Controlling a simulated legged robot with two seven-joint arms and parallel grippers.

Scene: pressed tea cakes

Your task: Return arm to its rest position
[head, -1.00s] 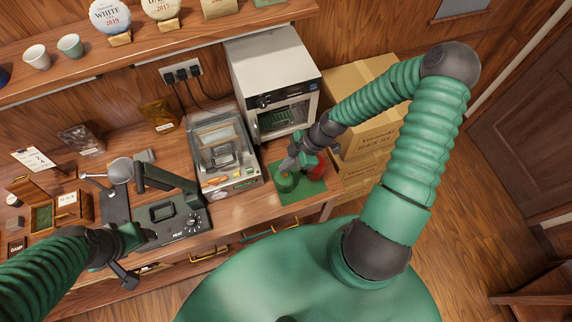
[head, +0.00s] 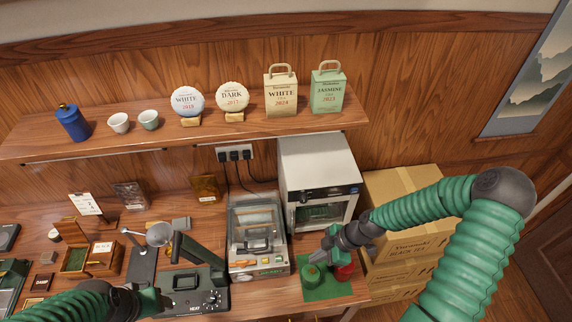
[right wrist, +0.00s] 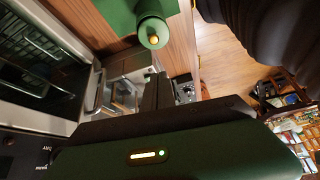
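My right gripper (head: 328,256) hangs just above a green mat (head: 318,292) at the right end of the wooden counter. Its dark fingers (right wrist: 158,92) look close together with nothing visible between them in the right wrist view. A green round object (head: 311,275) stands on the mat just below and left of the gripper; a green knobbed piece with a gold tip (right wrist: 152,32) shows in the wrist view.
A white oven-like machine (head: 318,170) stands behind the mat, with a clear-lidded sealer (head: 257,238) to its left. The black heating device (head: 195,295) is further left. Cardboard boxes (head: 405,245) are stacked right of the counter, behind my right arm. A shelf (head: 200,135) runs above.

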